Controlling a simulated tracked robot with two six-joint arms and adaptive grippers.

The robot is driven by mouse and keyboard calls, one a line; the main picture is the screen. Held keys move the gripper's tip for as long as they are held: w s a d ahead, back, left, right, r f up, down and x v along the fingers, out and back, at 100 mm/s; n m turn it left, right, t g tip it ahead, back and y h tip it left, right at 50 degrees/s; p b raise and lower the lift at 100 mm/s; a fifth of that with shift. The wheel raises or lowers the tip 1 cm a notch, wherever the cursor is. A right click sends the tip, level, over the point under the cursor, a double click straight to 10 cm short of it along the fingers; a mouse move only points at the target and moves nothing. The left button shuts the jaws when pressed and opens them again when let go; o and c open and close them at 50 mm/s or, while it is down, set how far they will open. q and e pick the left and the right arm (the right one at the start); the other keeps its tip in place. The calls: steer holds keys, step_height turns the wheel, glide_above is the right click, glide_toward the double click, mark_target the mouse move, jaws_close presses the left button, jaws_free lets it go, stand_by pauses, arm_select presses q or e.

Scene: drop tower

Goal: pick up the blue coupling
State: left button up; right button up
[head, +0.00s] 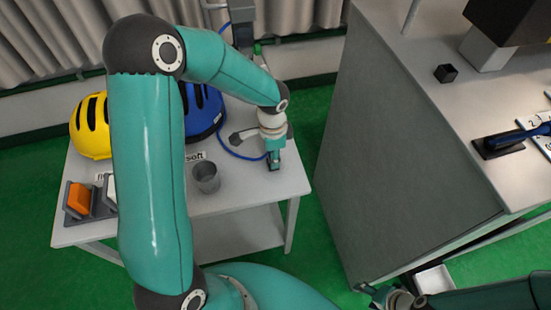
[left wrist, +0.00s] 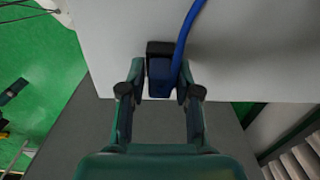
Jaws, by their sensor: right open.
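The blue coupling (left wrist: 160,78), a small block with a blue hose leaving it, is at the edge of the light table in the left wrist view, with a dark block behind it. My left gripper (left wrist: 160,72) has one finger on each side of the coupling, close to its sides. I cannot tell whether both fingers touch it. In the head view my left gripper (head: 274,162) points down at the table's right end and largely hides the coupling. My right gripper (head: 384,294) is open and empty, low at the bottom right.
The white table (head: 245,190) holds a yellow helmet (head: 90,128), a blue helmet (head: 206,112), a grey cup (head: 206,178) and an orange block (head: 78,198) in a grey holder. A tall grey cabinet (head: 400,150) stands to the right. Green floor lies between them.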

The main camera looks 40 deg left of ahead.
arm_select(q)
steer(key=c, duration=0.4)
steer(key=shift+r, duration=0.15)
